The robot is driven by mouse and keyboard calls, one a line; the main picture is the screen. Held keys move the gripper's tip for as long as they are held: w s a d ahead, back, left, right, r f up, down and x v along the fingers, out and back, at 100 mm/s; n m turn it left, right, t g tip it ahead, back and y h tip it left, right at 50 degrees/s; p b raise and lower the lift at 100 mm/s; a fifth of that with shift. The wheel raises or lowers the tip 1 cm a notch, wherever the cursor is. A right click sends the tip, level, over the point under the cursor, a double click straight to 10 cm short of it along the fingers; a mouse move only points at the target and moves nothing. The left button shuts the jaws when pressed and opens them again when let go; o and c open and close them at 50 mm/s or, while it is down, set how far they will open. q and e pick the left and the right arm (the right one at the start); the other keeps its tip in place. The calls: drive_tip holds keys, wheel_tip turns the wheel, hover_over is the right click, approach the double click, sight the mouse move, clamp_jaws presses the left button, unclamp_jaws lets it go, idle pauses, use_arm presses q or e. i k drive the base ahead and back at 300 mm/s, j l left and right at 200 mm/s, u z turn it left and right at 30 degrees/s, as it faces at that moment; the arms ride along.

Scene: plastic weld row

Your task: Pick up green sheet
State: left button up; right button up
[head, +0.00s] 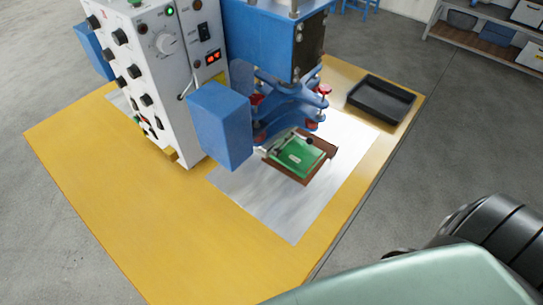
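A green sheet (297,158) lies flat in a brown frame (318,168) on the work table, under the front of the welding machine. A metal bar with a dark knob sits along the upper edge of the sheet and covers a small part of it. A small pale mark shows on the sheet. Neither gripper shows in the head view, and nothing is seen touching the sheet.
The blue and white welding machine (150,60) stands on the yellow table (130,215), its blue box (220,125) left of the sheet. A black tray (381,99) lies at the back right. A pale metal plate (278,212) is bare in front. My arm fills the lower right.

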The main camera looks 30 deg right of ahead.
sight(300, 158)
drive_tip(key=l+u, duration=0.7)
drive_tip(key=k+l+u, duration=0.1)
drive_tip(key=l+u, duration=0.25)
